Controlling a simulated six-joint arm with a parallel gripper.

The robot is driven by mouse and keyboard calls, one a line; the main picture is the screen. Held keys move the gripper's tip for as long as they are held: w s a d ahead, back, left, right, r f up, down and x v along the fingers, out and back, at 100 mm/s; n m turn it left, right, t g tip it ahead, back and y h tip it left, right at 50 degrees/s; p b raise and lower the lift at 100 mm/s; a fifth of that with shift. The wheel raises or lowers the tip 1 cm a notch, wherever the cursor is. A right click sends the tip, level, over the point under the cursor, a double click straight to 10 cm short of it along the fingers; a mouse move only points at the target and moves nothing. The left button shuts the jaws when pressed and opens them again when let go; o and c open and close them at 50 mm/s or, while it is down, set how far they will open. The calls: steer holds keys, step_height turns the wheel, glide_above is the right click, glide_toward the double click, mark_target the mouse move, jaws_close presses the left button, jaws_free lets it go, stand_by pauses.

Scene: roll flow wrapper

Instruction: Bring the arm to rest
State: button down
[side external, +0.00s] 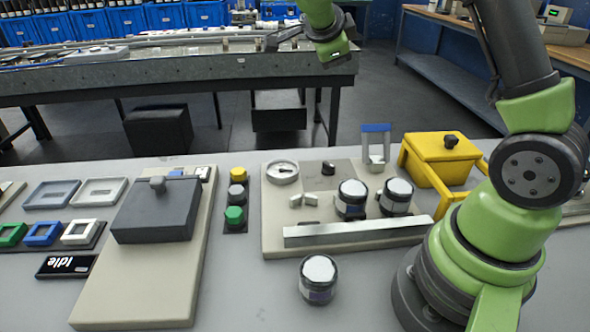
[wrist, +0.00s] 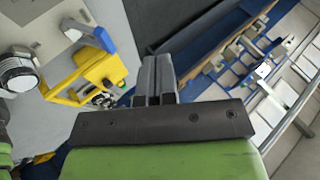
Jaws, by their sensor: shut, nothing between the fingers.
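My gripper (wrist: 154,72) is shut and empty in the wrist view, its two dark fingers side by side. In the side external view my gripper (side external: 272,42) is raised at the top, well above the bench and in front of the conveyor in the picture. It points to the left and appears clear of everything on the bench. My green and dark arm rises from its base at the right; part of it is cut off by the top edge.
A yellow stand (side external: 442,160), a beige plate with jars (side external: 351,198), a loose jar (side external: 318,279), a dark block (side external: 156,208) and buttons (side external: 235,215) occupy the grey bench (side external: 250,290). A display reading "Idle" (side external: 66,266) lies left. A conveyor (side external: 180,70) runs behind.

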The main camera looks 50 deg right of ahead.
steer(key=w+a+r+n+t+y, duration=0.2)
steer(key=a+r+n+t, duration=0.4)
steer(key=r+t, duration=0.4)
steer(key=s+a+r+n+t+y, duration=0.1)
steer(key=s+a+r+n+y, duration=0.15)
steer(key=a+n, duration=0.2)
steer(key=s+a+r+n+y, duration=0.2)
steer(key=s+a+n+y, duration=0.15)
steer(key=a, duration=0.25)
steer(key=s+a+f+n+g+y, duration=0.1)
steer(key=s+f+n+g, duration=0.2)
steer(key=s, duration=0.5)
steer(key=s+a+f+n+g+y, duration=0.1)
steer(key=s+a+f+n+g, duration=0.1)
steer(key=s+f+n, duration=0.3)
steer(key=s+g, duration=0.1)
steer(key=s, duration=0.2)
steer(key=shift+s+a+f+n+y, duration=0.2)
steer(key=shift+s+n+y, duration=0.1)
steer(key=shift+s+y, duration=0.1)
stand_by(0.6)
